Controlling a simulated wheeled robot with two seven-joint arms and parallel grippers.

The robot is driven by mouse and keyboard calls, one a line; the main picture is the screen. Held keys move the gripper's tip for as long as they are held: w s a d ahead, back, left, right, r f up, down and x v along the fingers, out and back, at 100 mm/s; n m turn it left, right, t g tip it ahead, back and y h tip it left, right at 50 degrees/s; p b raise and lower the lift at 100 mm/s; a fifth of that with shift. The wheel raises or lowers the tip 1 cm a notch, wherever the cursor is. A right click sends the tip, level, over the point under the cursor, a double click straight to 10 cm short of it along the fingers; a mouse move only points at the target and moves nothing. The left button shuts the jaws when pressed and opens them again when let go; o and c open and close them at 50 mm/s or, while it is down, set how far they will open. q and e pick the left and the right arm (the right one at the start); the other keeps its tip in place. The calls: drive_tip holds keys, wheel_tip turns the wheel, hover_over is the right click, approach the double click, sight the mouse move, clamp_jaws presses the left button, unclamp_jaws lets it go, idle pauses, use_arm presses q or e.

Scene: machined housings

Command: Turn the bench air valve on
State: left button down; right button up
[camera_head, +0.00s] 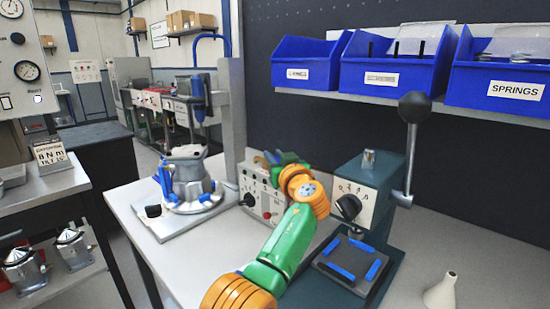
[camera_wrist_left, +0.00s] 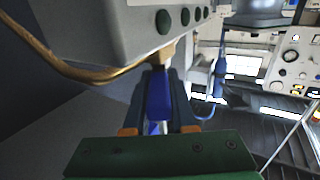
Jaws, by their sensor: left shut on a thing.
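The bench air valve shows in the left wrist view as a blue handle (camera_wrist_left: 158,95) below a brass fitting (camera_wrist_left: 160,52), on the underside of a grey box in that picture. A brass pipe (camera_wrist_left: 75,70) curves away to the left. My left gripper (camera_wrist_left: 158,108) is shut on the blue handle, one finger on each side. In the head view my left gripper (camera_head: 279,160) is at the top of the grey control box (camera_head: 262,190), beyond my green and orange arm. The valve handle is hidden there. My right gripper is not in view.
A dark green press (camera_head: 365,210) with a black-knobbed lever (camera_head: 413,110) stands just right of my arm. A machined housing (camera_head: 190,185) stands on a plate at left. Blue bins (camera_head: 400,75) line a shelf above. A pale funnel-shaped piece (camera_head: 442,292) stands at front right.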

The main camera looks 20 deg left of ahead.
use_arm(q)
drive_tip(key=shift+r, duration=0.1)
drive_tip(key=c, duration=1.1)
unclamp_jaws()
drive_tip(key=o, duration=0.4)
drive_tip(key=shift+c, duration=0.2)
drive_tip(key=shift+w+a, duration=0.1)
